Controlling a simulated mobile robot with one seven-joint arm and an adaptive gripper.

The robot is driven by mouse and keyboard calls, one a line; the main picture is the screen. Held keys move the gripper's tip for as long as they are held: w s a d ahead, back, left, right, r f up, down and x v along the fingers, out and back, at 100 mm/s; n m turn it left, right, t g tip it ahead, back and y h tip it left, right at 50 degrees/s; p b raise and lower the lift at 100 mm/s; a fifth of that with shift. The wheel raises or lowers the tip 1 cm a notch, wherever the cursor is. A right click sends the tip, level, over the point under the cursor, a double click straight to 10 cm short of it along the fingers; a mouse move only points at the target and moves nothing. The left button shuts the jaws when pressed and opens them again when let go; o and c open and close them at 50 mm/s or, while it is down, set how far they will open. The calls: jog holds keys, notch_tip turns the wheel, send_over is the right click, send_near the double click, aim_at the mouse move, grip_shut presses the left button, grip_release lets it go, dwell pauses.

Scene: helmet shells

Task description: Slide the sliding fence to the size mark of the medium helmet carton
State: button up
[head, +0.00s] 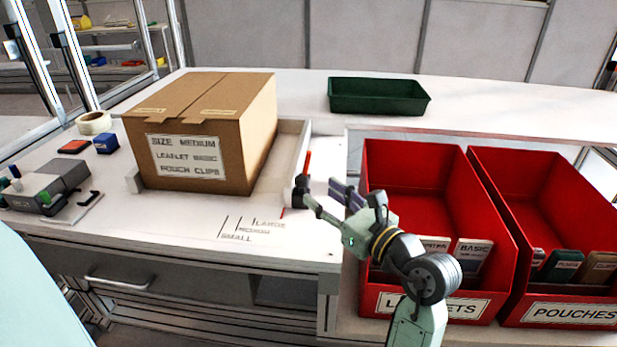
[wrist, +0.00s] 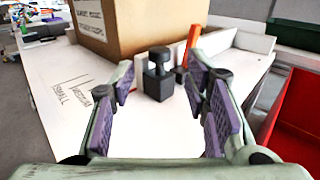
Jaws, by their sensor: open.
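The medium helmet carton (head: 200,130), brown and labelled SIZE MEDIUM, sits on the white bench. The white sliding fence (head: 291,150) stands along its right side; it also shows in the wrist view (wrist: 216,42). A black knob (wrist: 158,82) on a square block and an upright orange-red piece (wrist: 189,46) stand near its front end. The size marks (head: 253,227) SMALL, MEDIUM and LARGE are on the bench in front; a thin red pointer lies right of the LARGE line. My gripper (head: 320,193) is open, its purple-padded fingers (wrist: 163,88) either side of the knob's line, apparently apart from it.
Red bins for leaflets (head: 420,180) and pouches (head: 540,200) stand right of my gripper, close to my arm. A green tray (head: 378,96) is at the back. A grey device (head: 48,187), a tape roll (head: 94,122) and small boxes lie at the left. The bench front is mostly clear.

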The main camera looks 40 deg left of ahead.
aim_at(306, 182)
jog(key=p+x, duration=0.1)
jog(key=x, duration=0.7)
grip_shut()
dwell(0.4)
dwell(0.3)
